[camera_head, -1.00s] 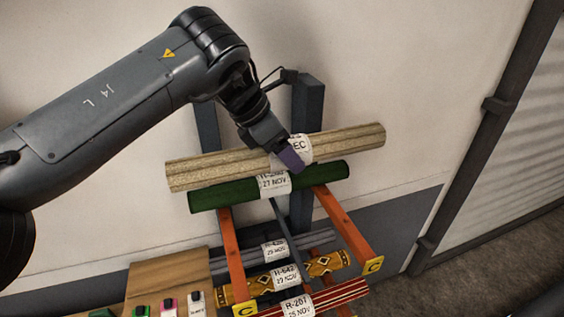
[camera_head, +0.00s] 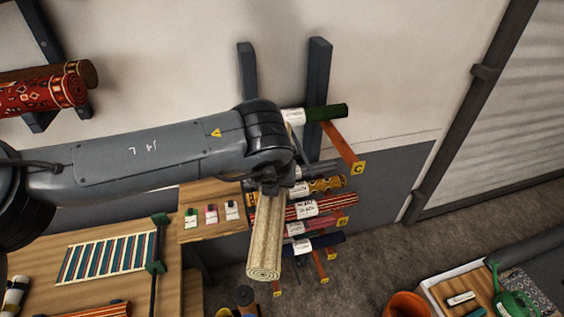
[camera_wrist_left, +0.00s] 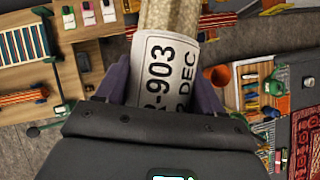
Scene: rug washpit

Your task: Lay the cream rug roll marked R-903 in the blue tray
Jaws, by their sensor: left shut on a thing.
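The cream rug roll (camera_head: 266,240) hangs from my left gripper (camera_head: 270,188) in the head view, pointing down and toward the camera, clear of the rack. In the left wrist view the roll (camera_wrist_left: 168,14) bears a white label (camera_wrist_left: 165,72) reading R-903 and DEC. My left gripper (camera_wrist_left: 160,90) is shut around the roll at this label. The roll's other end is hidden by my arm in the head view. I cannot clearly make out the blue tray in either view. My right gripper is not in view.
A wall rack with orange arms (camera_head: 343,147) holds a green roll (camera_head: 325,113) and several others below, close behind my gripper. A wooden bench (camera_head: 110,235) with a striped piece is at left.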

